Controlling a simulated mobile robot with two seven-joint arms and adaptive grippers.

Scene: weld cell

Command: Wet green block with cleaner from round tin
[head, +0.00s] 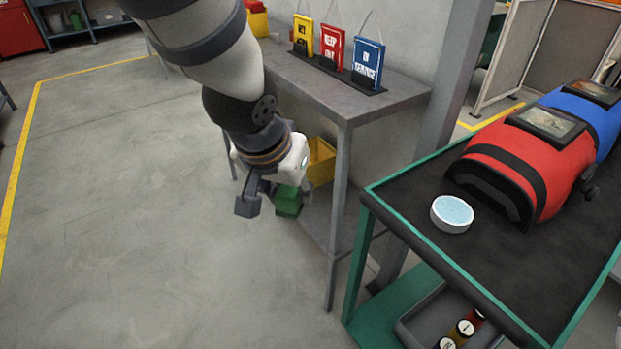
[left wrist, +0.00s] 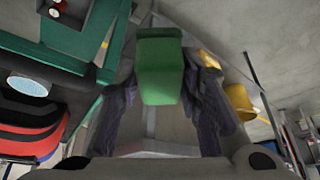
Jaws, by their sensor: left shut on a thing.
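The green block (head: 288,203) is held in my left gripper (head: 274,200), above the floor in front of the grey table. In the left wrist view the green block (left wrist: 160,68) sits between the two dark fingers of the left gripper (left wrist: 160,105). The round tin (head: 452,214) is white and low, open at the top with pale blue inside. It stands on the dark top of the green-framed cart, to the right of and apart from the block. The tin also shows in the left wrist view (left wrist: 28,84). My right gripper is not in view.
The green-framed cart (head: 420,233) also bears a red welding helmet (head: 525,160) close beside the tin and a blue one (head: 585,110). The grey table (head: 345,108) holds yellow, red and blue signs. A yellow bin (head: 321,160) is beneath it. The floor at left is clear.

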